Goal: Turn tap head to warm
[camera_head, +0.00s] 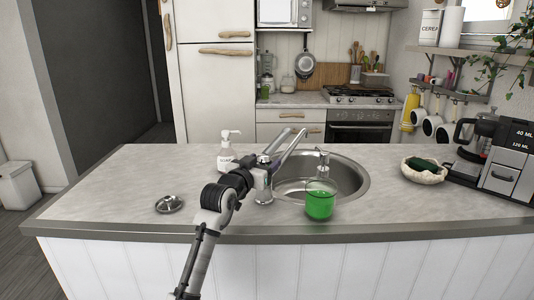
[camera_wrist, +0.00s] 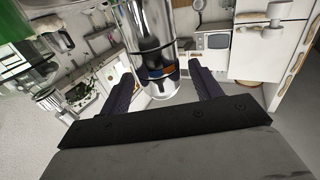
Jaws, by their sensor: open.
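The chrome tap (camera_head: 291,147) stands at the left edge of the sink, with its base (camera_head: 264,196) on the counter and its long parts slanting up to the right. My gripper (camera_head: 268,165) is at the tap body and partly hides it. In the wrist view the shiny chrome tap cylinder (camera_wrist: 153,35) reaches down between the two dark fingers of my gripper (camera_wrist: 152,66). It carries a small red and blue mark (camera_wrist: 160,72). The fingers are apart on either side, with gaps to the cylinder. The exact angle of the tap head is unclear.
A round sink (camera_head: 350,190) lies right of the tap. A glass of green liquid (camera_head: 320,203) stands at its front rim. A soap bottle (camera_head: 226,155) is behind my arm, and a metal lid (camera_head: 169,204) lies left. A sponge bowl (camera_head: 423,174) and coffee machine (camera_head: 508,165) are right.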

